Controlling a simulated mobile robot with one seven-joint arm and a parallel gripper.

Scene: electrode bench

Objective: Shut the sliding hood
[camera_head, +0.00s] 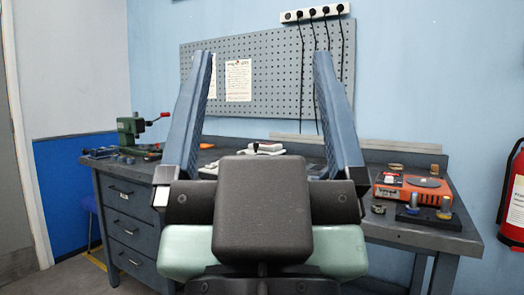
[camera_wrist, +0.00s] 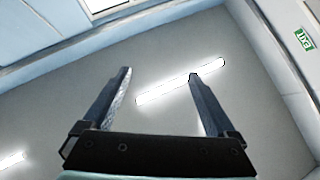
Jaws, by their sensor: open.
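No sliding hood can be made out in either view. My gripper (camera_head: 262,56) is large in the middle of the head view, raised in front of the bench. Its two blue-grey fingers point up, wide apart, with nothing between them. The wrist view shows the same open gripper (camera_wrist: 159,73) against the ceiling. My gripper and wrist hide the middle of the bench and part of the pegboard.
A dark workbench (camera_head: 434,233) with drawers stands against the wall. A green device (camera_head: 130,128) stands at its left, and an orange device (camera_head: 412,188) at its right. A pegboard (camera_head: 268,75) hangs behind. A red extinguisher (camera_head: 514,195) is at the right edge.

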